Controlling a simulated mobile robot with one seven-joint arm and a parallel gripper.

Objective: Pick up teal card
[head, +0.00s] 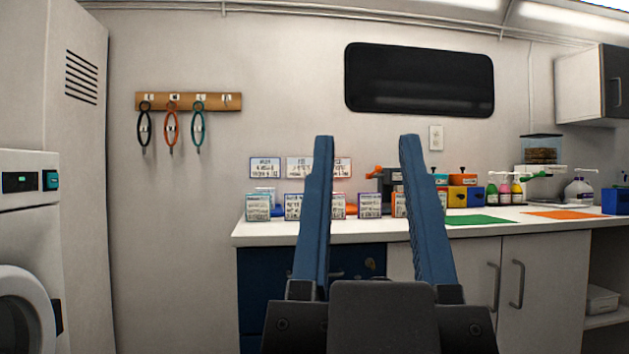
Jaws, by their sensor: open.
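Several small printed cards stand upright in a row along the front left of the white counter (340,229). I cannot tell for sure which is the teal card. My gripper (366,140) is open and empty, its two blue fingers pointing up in front of the camera. It is well short of the counter, and its fingers hide parts of the row.
A green mat (478,220) and an orange mat (563,214) lie on the counter to the right. Coloured boxes (458,196) and bottles stand behind. A washing machine (28,240) is at left. Leashes hang from a wall rack (220,101).

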